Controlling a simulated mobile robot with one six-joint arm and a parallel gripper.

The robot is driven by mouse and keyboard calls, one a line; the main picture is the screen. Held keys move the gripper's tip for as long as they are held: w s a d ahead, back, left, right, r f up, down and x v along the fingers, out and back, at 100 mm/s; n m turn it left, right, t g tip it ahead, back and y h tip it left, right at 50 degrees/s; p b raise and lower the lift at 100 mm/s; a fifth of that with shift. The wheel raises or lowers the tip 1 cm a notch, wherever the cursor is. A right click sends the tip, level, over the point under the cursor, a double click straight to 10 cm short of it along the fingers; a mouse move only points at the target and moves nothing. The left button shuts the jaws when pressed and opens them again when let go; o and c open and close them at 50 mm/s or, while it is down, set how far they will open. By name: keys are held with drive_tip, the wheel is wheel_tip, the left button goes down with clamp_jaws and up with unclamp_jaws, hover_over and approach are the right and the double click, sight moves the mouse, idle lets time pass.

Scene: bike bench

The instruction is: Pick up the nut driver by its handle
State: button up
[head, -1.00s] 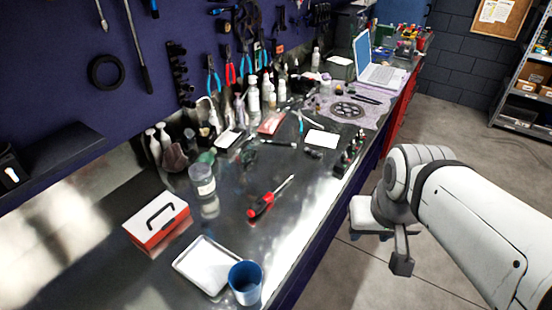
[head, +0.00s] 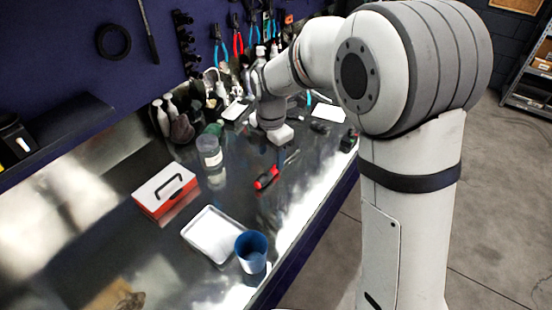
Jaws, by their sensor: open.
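The nut driver, with a red and black handle (head: 266,178) and a thin metal shaft, lies on the steel bench top (head: 318,196). Its handle points to the lower left and its shaft to the upper right. My gripper (head: 280,158) is open and points down over the bench, close by the shaft side of the tool. The handle is in plain view and my gripper does not enclose it. The small size of the fingers hides their exact height above the tool.
A clear jar (head: 209,152) stands left of my gripper. A red and white box (head: 165,190) with a black handle, a white tray (head: 214,233) and a blue cup (head: 251,250) stand nearer. Bottles and hanging tools line the back. The bench around the handle is clear.

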sight(264, 175)
drive_tip(key=shift+w+a+f+n, duration=0.15)
drive_tip(key=shift+a+f+n, duration=0.35)
drive_tip(key=shift+a, duration=0.1)
drive_tip(key=shift+w+a+f+n, duration=0.15)
drive_tip(key=shift+a+f+n, duration=0.25)
drive_tip(key=shift+a+n, duration=0.15)
drive_tip(key=shift+a+f, duration=0.1)
drive_tip(key=shift+f, duration=0.3)
drive_tip(key=f+p, duration=0.1)
drive_tip(key=f, duration=0.2)
drive_tip(key=f+p, duration=0.1)
drive_tip(key=f, duration=0.3)
drive_tip(key=shift+w+d, duration=0.1)
drive_tip(key=shift+d, duration=0.1)
drive_tip(key=c, duration=1.1)
